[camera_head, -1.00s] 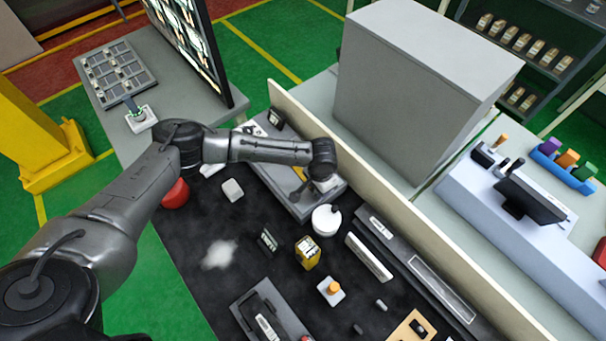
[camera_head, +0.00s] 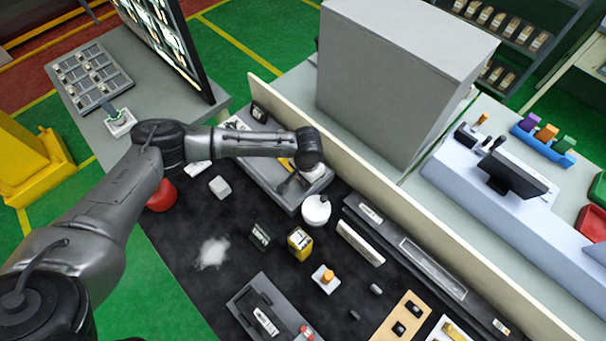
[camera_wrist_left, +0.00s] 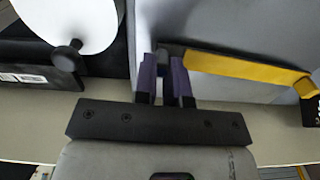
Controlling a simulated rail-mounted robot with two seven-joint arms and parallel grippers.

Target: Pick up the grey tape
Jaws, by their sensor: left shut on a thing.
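My left gripper (camera_wrist_left: 164,76) points down at the grey tray (camera_wrist_left: 250,30) in the left wrist view. Its purple fingers are shut on a small dark grey piece (camera_wrist_left: 166,54), mostly hidden between them. I cannot tell whether this piece is the grey tape. It sits at the left end of a yellow strip (camera_wrist_left: 245,70); whether the two are joined is unclear. My right gripper is not in view.
A white round item (camera_head: 316,210) stands close beside the tray. A low cream wall (camera_head: 370,178) runs just behind. A grey block (camera_head: 220,187), a red round item (camera_head: 162,197) and a yellow box (camera_head: 300,243) are on the black mat (camera_head: 190,290).

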